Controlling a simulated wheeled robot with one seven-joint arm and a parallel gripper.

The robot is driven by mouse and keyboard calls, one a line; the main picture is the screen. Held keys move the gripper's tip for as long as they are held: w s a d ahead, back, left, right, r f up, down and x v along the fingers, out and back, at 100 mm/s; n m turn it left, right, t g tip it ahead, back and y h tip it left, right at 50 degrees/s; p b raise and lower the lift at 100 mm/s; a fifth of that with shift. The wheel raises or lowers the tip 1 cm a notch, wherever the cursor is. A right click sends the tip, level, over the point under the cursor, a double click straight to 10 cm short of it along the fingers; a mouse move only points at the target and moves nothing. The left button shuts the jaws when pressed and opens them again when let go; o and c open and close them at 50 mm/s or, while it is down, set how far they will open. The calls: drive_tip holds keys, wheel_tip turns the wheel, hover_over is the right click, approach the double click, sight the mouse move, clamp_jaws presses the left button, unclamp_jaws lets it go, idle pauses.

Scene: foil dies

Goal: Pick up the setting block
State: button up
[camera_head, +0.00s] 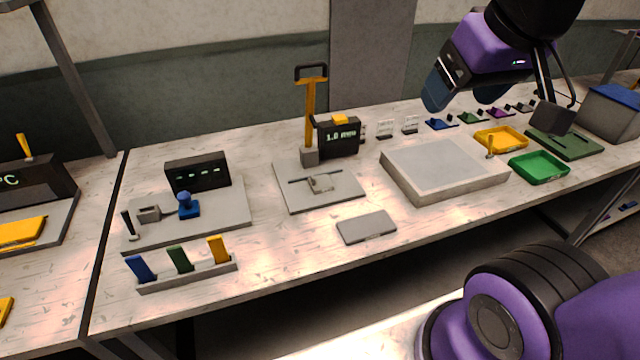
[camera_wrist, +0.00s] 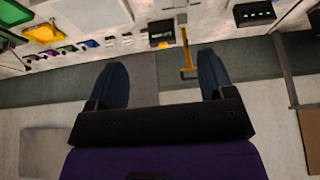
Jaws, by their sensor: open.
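My gripper (camera_head: 464,98) is raised above the back right of the bench, its blue fingers apart and empty. In the wrist view my gripper (camera_wrist: 162,66) shows a clear gap between the fingers, with wall behind. No label marks the setting block. A small pale metal block (camera_head: 320,183) lies on the grey plate of the stand with the yellow lever. Another small grey block (camera_head: 149,214) sits on the left fixture, next to a blue knob. I cannot tell which is the setting block. My gripper is far from both.
A grey slab (camera_head: 366,227) lies near the front edge. A large pale platform (camera_head: 444,168) stands right of it. Yellow (camera_head: 501,139) and green (camera_head: 538,167) trays are farther right. A rack (camera_head: 187,272) holds coloured tabs at left. The yellow lever (camera_head: 310,112) stands tall.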

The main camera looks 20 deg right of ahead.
drive_tip(key=shift+o, duration=1.3)
drive_tip(key=w+f, duration=0.4)
drive_tip(key=w, duration=0.6)
drive_tip(key=shift+w+a, duration=0.25)
drive_tip(key=shift+a, duration=0.05)
hover_over(321, 182)
drive_tip(key=s, duration=0.5)
wheel_tip(321, 182, down, 24)
drive_tip(key=shift+g, duration=0.3)
drive_tip(key=shift+x, duration=5.85)
drive_tip(key=shift+s, duration=0.2)
drive_tip(key=c, duration=1.2)
drive_tip(key=shift+c, duration=0.6)
